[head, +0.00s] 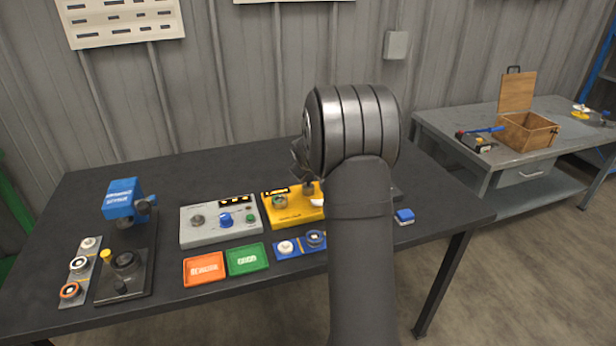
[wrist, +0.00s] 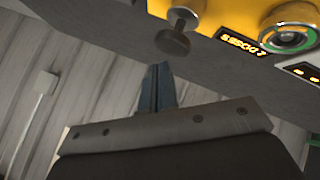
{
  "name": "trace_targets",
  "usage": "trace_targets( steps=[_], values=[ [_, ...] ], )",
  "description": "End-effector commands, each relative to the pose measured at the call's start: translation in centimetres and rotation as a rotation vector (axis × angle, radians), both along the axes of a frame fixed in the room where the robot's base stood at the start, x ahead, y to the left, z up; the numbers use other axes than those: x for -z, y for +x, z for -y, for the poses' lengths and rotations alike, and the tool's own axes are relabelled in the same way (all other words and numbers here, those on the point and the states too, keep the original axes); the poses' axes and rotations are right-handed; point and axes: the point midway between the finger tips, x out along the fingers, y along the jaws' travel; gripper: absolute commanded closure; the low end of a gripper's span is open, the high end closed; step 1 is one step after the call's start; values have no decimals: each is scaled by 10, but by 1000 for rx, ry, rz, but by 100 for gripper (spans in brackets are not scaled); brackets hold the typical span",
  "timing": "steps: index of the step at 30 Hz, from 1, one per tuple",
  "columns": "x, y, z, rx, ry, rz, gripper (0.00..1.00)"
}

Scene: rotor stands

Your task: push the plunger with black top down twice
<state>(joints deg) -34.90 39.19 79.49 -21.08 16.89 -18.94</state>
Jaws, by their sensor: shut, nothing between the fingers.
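The yellow box (head: 284,212) stands on the dark table, partly hidden by my arm in the head view. A plunger with a dark round top (head: 308,188) rises from its back part. In the wrist view the yellow box (wrist: 225,12) is at the top, and the plunger's dark disc top (wrist: 173,42) stands out from it on a short stem. My gripper (wrist: 160,70) is shut and empty, its fingertips just below the plunger top in the picture; I see no clear contact. In the head view my gripper (head: 301,165) shows only partly beside the wrist, above the box.
A grey box with knobs (head: 205,237) stands left of the yellow box. Orange (head: 204,268) and green (head: 247,259) trays and a blue panel (head: 290,250) lie in front. A blue device (head: 122,198) is farther left. A side bench (head: 480,165) is at right.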

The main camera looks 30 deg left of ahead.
Motion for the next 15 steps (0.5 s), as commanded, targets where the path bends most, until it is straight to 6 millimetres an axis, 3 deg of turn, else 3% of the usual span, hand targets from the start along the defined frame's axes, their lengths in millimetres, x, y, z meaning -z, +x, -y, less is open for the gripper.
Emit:
trace_targets(
  steps=[15],
  values=[
    [-45,0,0,0,1,3,100]
  ],
)
